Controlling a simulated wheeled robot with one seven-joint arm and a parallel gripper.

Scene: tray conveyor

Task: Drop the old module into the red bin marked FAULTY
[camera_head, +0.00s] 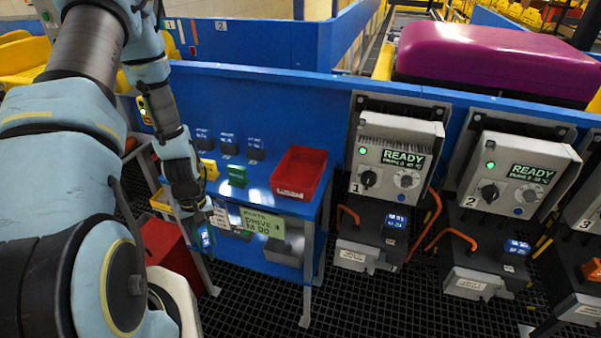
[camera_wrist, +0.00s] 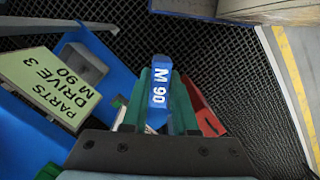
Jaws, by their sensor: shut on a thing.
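My gripper (camera_head: 206,222) is shut on a module with a blue label (camera_head: 207,238), hanging in front of the blue table's left front corner. In the wrist view, the label of the held module (camera_wrist: 159,88) reads M 90, and the module sits between the green fingers. A red bin (camera_head: 299,172) with a white label too small to read stands on the table, right of my gripper and apart from it. A second red container (camera_head: 165,252) stands low on the left, partly hidden by my arm. A red part (camera_wrist: 207,122) shows beside the gripper in the wrist view.
The blue table (camera_head: 262,202) carries several small modules and a green sign (camera_head: 263,222) reading PARTS DRIVE 3 M 90, which also shows in the wrist view (camera_wrist: 50,85). Drive units 1 (camera_head: 390,165) and 2 (camera_head: 517,175) stand to the right. Dark grating floor is clear in front.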

